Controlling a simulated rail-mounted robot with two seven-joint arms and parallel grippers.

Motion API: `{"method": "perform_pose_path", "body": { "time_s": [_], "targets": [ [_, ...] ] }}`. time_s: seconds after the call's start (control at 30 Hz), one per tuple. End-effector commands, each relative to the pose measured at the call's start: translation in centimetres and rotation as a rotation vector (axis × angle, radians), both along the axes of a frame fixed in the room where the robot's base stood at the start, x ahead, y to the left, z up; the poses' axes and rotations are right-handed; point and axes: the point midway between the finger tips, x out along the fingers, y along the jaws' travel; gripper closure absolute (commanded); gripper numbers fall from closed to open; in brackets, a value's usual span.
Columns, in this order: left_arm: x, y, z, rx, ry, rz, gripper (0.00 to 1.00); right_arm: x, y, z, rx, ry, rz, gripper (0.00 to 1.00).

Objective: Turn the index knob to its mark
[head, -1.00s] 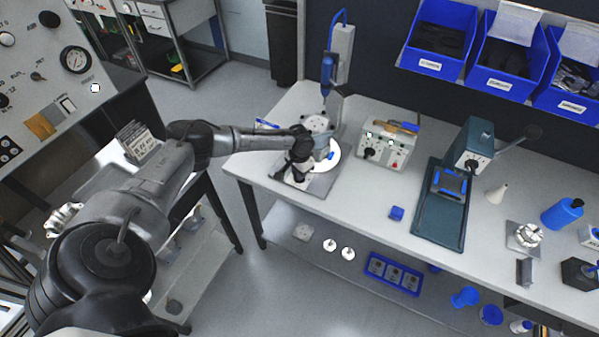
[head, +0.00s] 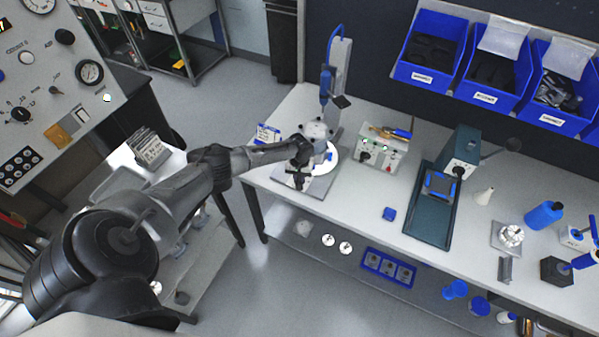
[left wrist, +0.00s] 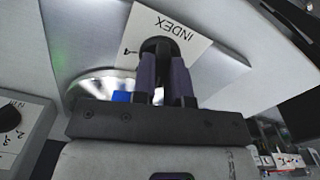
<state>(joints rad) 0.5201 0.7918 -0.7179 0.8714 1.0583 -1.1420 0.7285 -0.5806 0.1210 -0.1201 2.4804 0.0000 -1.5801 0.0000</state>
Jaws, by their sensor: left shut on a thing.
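The index knob (left wrist: 158,46) is a dark round knob in front of a white plate (left wrist: 176,27) lettered INDEX, with a numeral beside it. My left gripper (left wrist: 166,72) is shut on the knob, with its two fingers on either side of it. The fingers hide part of the knob, and I cannot make out its pointer or the mark. In the head view my left gripper (head: 299,163) reaches the front of the station with the grey housing (head: 317,131) at the table's left end. My right gripper is not in view.
A teal press (head: 436,200) stands farther right. Blue bins (head: 433,45) hang above the back. A panel with gauges (head: 50,85) is at the left.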

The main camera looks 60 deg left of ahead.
Motion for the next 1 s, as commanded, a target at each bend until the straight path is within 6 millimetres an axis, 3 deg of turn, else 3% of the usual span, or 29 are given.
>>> {"method": "perform_pose_path", "body": {
  "time_s": [0.33,0.83,0.87,1.0],
  "targets": [
    [0.01,0.03,0.09,0.0,0.0,0.108,1.0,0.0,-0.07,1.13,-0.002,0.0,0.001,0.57],
    [0.05,0.04,0.04,0.001,-0.001,0.119,1.0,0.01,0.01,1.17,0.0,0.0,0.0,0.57],
    [0.05,0.04,0.04,0.001,-0.001,0.119,0.83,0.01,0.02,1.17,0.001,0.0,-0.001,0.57],
    [0.05,0.04,0.04,0.001,-0.001,0.119,0.7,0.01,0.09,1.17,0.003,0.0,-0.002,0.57]
  ]
}}
